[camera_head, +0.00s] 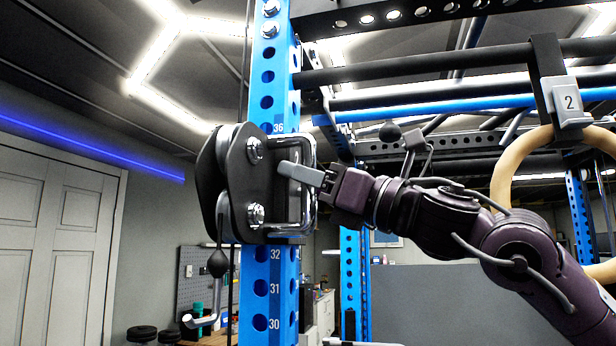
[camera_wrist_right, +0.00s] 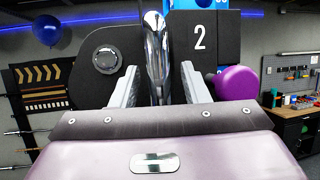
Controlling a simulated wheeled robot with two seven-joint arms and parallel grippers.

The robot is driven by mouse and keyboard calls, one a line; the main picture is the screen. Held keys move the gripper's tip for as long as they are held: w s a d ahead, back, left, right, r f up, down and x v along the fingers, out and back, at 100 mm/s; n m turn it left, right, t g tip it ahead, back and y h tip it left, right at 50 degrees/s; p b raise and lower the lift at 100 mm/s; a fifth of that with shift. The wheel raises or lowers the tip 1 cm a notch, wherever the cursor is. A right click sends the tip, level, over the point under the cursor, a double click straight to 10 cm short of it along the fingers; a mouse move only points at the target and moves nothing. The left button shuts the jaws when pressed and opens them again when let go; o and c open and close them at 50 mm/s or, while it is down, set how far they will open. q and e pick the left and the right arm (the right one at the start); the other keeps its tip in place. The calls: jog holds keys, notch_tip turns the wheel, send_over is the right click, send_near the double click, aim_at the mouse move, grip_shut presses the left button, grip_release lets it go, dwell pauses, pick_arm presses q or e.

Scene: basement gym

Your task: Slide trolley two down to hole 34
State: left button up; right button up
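Trolley two, a black plated carriage with bolts and a chrome handle (camera_head: 303,225), sits on the blue upright (camera_head: 262,290), covering the holes between labels 36 and 32. The trolley (camera_head: 238,185) shows a white 2 on its black face (camera_wrist_right: 200,50) in the right wrist view. My right gripper (camera_head: 300,173) is at the chrome handle. In the right wrist view the handle (camera_wrist_right: 157,60) stands between my two open fingers, with a gap at each side. A purple knob (camera_wrist_right: 237,82) shows right of the fingers. Hole 34 is hidden behind the trolley. My left gripper is not in view.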

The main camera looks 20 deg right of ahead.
jog(key=b+v, duration=0.4)
jog(key=v, duration=0.3)
jog(key=shift+s+d+f, duration=0.2)
jog(key=shift+s+d, duration=0.05)
dwell(0.4)
